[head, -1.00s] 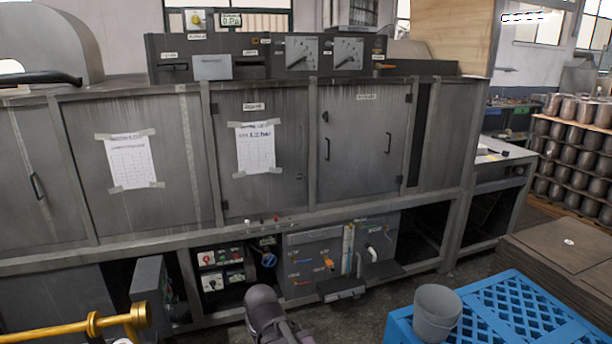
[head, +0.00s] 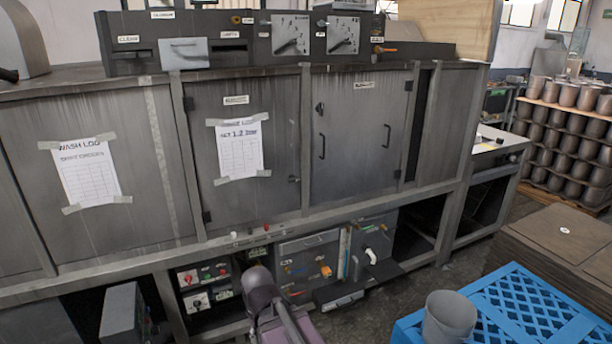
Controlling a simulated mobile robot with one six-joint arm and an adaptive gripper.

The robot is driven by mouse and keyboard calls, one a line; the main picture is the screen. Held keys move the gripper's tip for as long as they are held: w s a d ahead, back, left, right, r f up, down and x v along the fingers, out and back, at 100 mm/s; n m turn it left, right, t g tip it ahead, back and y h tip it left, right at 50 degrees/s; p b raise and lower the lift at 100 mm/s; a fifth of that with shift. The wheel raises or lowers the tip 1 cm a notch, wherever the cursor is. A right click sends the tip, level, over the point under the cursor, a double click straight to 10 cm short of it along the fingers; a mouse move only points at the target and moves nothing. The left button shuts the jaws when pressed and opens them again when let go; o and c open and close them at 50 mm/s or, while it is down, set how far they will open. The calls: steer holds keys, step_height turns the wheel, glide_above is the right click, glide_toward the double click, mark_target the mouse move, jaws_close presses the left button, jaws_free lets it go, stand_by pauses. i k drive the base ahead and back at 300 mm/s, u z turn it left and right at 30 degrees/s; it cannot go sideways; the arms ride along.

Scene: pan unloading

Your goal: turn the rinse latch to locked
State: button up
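The large grey washing cabinet has a middle door (head: 247,150) and a right door (head: 360,140), each with a small label too blurred to read surely. A small dark latch-like fitting (head: 294,179) sits at the right edge of the middle door. Another small dark fitting (head: 320,107) sits at the upper left of the right door, above a bar handle (head: 322,146). I cannot tell which is the rinse latch, nor its setting. Part of my arm shows at the bottom centre, in front of the lower panels. My gripper is not visible.
A blue crate (head: 530,300) with a grey pot (head: 449,318) stands at the lower right, before a brown stack (head: 565,240). A control panel (head: 200,280) and a pipe panel (head: 310,265) sit under the cabinet. Clear floor shows between cabinet and crate.

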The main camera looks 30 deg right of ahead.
mark_target(292, 178)
steer(key=z, duration=0.35)
steer(key=i, duration=0.9)
steer(key=z, duration=0.3)
